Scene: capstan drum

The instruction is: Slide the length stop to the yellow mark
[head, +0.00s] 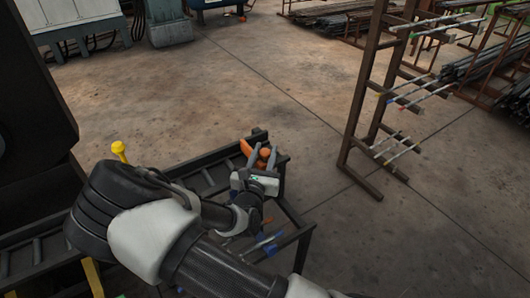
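An orange part (246,147), perhaps the length stop, sits on the dark rail frame (305,229) near its far end. My gripper (264,153) is over this frame, with its two grey fingers apart and pointing away from me. More orange shows between and beside the fingers; I cannot tell if they touch it. A yellow upright strip (93,278) at the lower left may be the yellow mark; its lower part is cut off by the picture edge. My arm hides much of the frame's middle.
A yellow round knob (119,149) stands left of my arm. A large dark machine body (35,110) fills the left edge. Blue and orange-handled tools (266,243) lie in the near part of the frame. A brown rack (366,100) with rods stands at right. Open floor lies beyond.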

